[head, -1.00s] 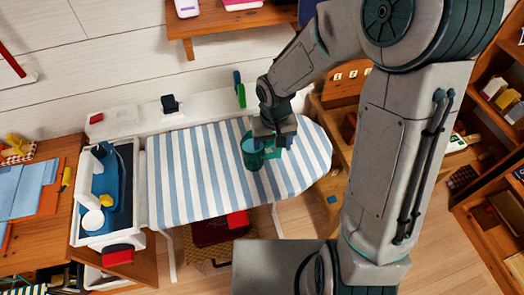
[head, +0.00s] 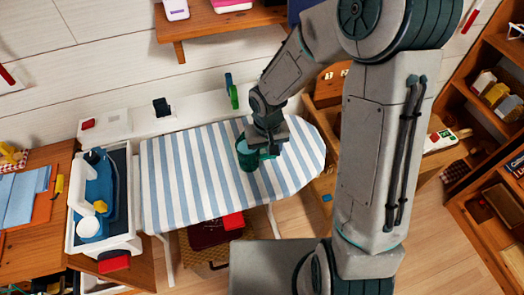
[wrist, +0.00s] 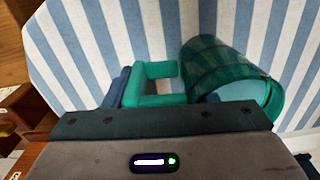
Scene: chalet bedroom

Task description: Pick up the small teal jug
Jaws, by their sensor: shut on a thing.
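The small teal jug (head: 247,156) is a see-through green-teal cylinder on the striped ironing board (head: 190,180). In the wrist view the jug's body (wrist: 236,78) is at the right, and its squared handle loop (wrist: 152,70) points left. My gripper (head: 269,148) is at the handle side of the jug, to the right of its body in the head view. My gripper is shut on the jug at the handle, with dark blue finger parts showing on both sides of it in the wrist view. My gripper housing hides the lower handle. I see no clear gap under the jug.
A white tray with a blue iron (head: 97,195) stands left of the board. A white ledge (head: 130,125) with small items runs behind it along the wall. A wooden shelf (head: 215,27) hangs above. A wooden desk is right of the board, and bookshelves stand farther right.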

